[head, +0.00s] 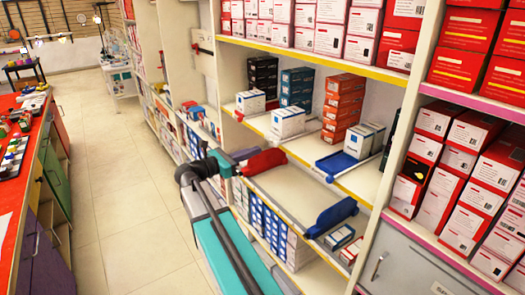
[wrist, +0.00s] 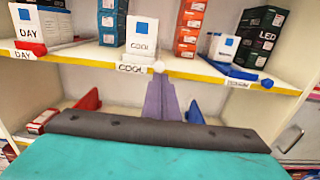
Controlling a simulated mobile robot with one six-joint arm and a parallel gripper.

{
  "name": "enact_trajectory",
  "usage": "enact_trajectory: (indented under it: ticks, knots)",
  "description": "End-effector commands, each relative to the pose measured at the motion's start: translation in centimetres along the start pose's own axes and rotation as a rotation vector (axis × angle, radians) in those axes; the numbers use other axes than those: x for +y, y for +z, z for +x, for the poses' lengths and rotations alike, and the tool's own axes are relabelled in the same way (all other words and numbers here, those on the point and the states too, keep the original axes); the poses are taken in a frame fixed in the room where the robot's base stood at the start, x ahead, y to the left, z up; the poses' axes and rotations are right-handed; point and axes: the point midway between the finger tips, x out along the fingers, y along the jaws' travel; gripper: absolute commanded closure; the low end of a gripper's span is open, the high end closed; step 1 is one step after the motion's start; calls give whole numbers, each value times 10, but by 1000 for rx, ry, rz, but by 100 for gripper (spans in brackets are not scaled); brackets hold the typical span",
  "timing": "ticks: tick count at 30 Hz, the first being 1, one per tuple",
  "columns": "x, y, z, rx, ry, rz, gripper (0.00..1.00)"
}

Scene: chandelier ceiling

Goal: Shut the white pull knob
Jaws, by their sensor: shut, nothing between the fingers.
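The white pull knob (wrist: 158,67) is a small round knob at the front of the yellow-edged shelf, just right of a white COOL label (wrist: 132,67). A white COOL box (wrist: 142,36) stands above and behind it. My gripper (wrist: 159,80) shows in the wrist view as pale purple fingers, shut and empty. Their tips lie just below the knob in the picture; whether they touch it I cannot tell. In the head view my arm reaches the shelf from the left, and I cannot make out the knob or the fingertips there.
A blue tray (wrist: 243,76) sticks out right of the knob, and a red tray (wrist: 30,48) lies at the left. Below, a red part (head: 263,162) and a blue part (head: 330,215) jut out. Box stacks fill the shelves. The tiled aisle (head: 120,190) is clear.

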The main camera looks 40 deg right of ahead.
Motion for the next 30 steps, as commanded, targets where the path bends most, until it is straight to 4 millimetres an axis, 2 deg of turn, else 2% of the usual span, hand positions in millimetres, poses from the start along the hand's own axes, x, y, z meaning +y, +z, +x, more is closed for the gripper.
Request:
enact_trajectory:
  ticks: [9, 15, 30]
  knots:
    - [0, -3, -48, 1, 0, 1, 100]
    - [0, -2, -67, 1, -2, 0, 100]
    - [-1, 0, -72, 1, -4, -1, 100]
